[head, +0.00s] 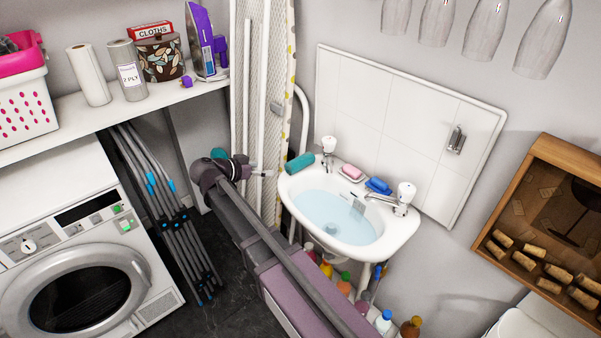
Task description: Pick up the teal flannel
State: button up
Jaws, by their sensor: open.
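The teal flannel (299,163), which looks rolled up, lies at the back left rim of the white washbasin (290,205). My gripper (264,170) is left of the flannel, pointing towards it, with a gap between them. It is small in the picture, but it looks open and empty. My arm comes up from the bottom of the view and bends back at the left of the basin.
Water stands in the basin. Two taps, pink soap (350,171) and a blue item (378,185) are on its back rim. The ironing board (270,60) stands behind my gripper. Bottles (345,285) crowd below the basin. A washing machine (85,270) is at left.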

aim_at(294, 166)
jog(key=shift+w+a, duration=0.1)
jog(key=shift+a, duration=0.35)
jog(key=b+x, duration=0.3)
jog(key=x, duration=0.4)
jog(key=shift+w+d+f, duration=0.1)
jog(key=shift+w+d, duration=0.1)
jog(key=shift+d, duration=0.05)
jog(key=shift+w+d+f, duration=0.1)
jog(key=shift+w+d, duration=0.15)
jog(key=shift+d, duration=0.2)
jog(key=shift+b+x, duration=1.15)
jog(key=shift+x, duration=1.45)
jog(key=shift+s+d, duration=0.1)
jog(key=c, duration=1.2)
